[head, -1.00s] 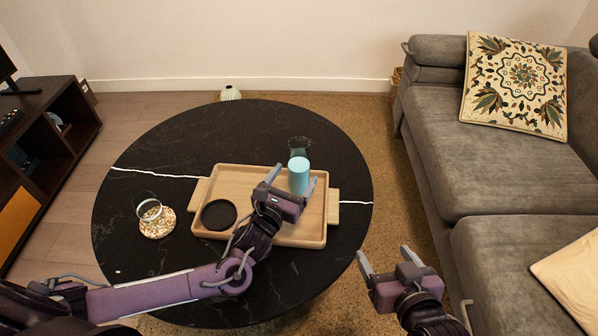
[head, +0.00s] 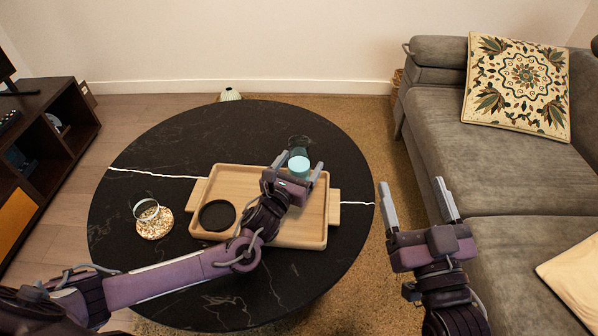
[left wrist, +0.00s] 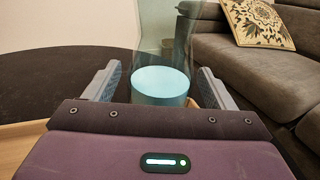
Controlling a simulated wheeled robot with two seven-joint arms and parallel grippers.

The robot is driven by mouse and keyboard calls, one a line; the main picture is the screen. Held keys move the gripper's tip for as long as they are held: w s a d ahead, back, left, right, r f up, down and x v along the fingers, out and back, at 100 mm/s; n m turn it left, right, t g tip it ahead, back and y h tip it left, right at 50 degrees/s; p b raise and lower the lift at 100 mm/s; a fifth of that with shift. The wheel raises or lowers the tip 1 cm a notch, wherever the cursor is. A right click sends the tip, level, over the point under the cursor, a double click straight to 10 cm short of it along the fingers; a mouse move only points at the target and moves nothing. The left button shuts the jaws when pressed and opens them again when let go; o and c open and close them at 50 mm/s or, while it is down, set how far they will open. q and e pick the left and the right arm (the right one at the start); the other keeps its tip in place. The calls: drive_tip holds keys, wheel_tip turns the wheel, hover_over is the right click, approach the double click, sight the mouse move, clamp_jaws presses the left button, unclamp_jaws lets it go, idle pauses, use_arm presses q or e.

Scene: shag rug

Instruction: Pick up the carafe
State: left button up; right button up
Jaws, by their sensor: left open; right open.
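The carafe (head: 299,166) is clear glass with light-blue contents and stands upright at the back right of the wooden tray (head: 232,180). Its see-through upper part looks dark against the table. In the left wrist view the carafe (left wrist: 160,86) is between the two fingers, its top cut off by the frame edge. My left gripper (head: 300,164) is open, with one finger on each side of the carafe. Contact cannot be told, and the gripper hides the carafe's lower part. My right gripper (head: 412,184) is open and empty, right of the table over the rug.
A black round dish (head: 217,215) is on the tray, left of my left gripper. A ring-like item (head: 146,209) is on a speckled coaster (head: 154,228) at the table's left. The round black table (head: 150,165) is otherwise clear. A grey sofa (head: 520,185) stands at right.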

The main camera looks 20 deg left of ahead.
use_arm(q)
drive_tip(key=c, duration=1.2)
drive_tip(key=shift+c, duration=1)
drive_tip(key=shift+r, duration=0.15)
